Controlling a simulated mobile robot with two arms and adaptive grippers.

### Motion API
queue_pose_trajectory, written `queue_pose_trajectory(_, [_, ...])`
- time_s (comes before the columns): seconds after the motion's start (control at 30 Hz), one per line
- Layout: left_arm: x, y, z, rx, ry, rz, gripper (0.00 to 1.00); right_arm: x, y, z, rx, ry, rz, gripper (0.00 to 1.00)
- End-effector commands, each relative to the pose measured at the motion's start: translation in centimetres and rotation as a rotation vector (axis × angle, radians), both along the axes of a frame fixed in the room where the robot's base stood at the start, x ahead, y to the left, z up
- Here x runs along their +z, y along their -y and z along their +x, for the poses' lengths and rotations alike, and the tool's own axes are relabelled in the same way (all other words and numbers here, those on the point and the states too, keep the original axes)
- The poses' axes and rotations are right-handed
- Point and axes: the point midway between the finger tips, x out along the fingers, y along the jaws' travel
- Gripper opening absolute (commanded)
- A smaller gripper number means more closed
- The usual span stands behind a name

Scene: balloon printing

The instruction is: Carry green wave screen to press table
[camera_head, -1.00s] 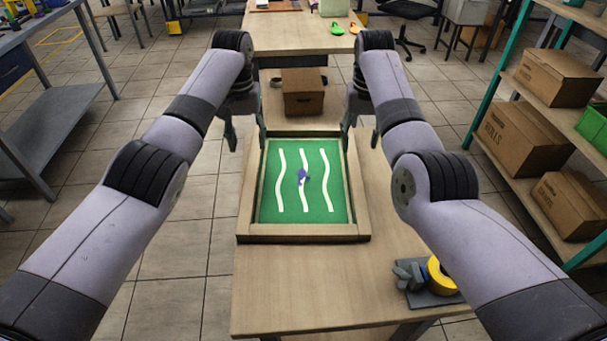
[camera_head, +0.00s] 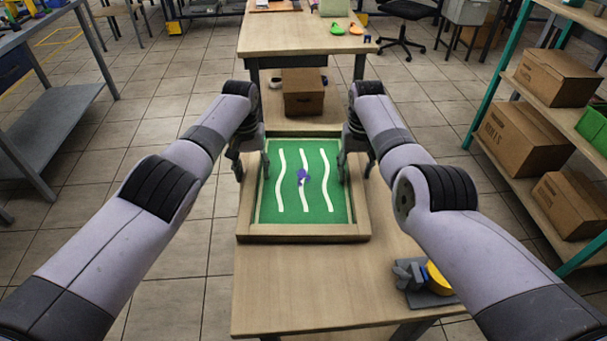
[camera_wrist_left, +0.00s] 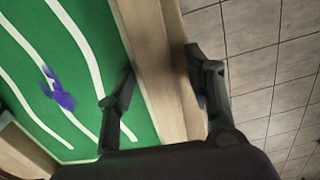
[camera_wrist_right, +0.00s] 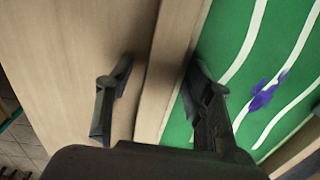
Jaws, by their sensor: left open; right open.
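The green wave screen (camera_head: 318,209) lies flat on a wooden table in front of me, a green mesh with white wavy lines, a purple blot and a wooden frame. My left gripper (camera_head: 252,172) is open at the frame's left side. In the left wrist view its fingers (camera_wrist_left: 160,88) are on either side of the frame's side bar (camera_wrist_left: 155,70). My right gripper (camera_head: 356,171) is open at the frame's right side. In the right wrist view its fingers (camera_wrist_right: 158,98) straddle the right side bar (camera_wrist_right: 176,60). Whether the fingers touch the frame I cannot tell.
Yellow tape (camera_head: 440,280) and grey pieces (camera_head: 408,273) sit on the table at the front right. A second wooden table (camera_head: 300,32) stands beyond, with a cardboard box (camera_head: 303,92) low between. A shelf with boxes (camera_head: 522,137) is at right.

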Motion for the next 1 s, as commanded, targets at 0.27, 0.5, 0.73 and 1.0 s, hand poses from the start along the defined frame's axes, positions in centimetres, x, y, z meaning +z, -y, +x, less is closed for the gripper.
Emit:
queue_pose_trajectory(0.27, [0.04,0.02,0.00,0.000,0.000,0.000,0.32,0.03,0.00,0.01,0.000,0.000,0.000,0.32])
queue_pose_trajectory(0.5, [0.05,0.01,0.00,0.000,0.000,0.000,0.16,0.03,-0.01,0.00,0.000,0.000,0.000,0.16])
queue_pose_trajectory(0.73, [0.05,0.00,0.00,0.000,0.000,0.000,0.01,0.03,-0.01,0.00,0.000,0.000,0.000,0.01])
queue_pose_trajectory(1.0, [0.05,-0.02,0.01,0.000,0.000,0.001,0.00,0.03,0.00,0.00,0.000,0.000,0.000,0.00])
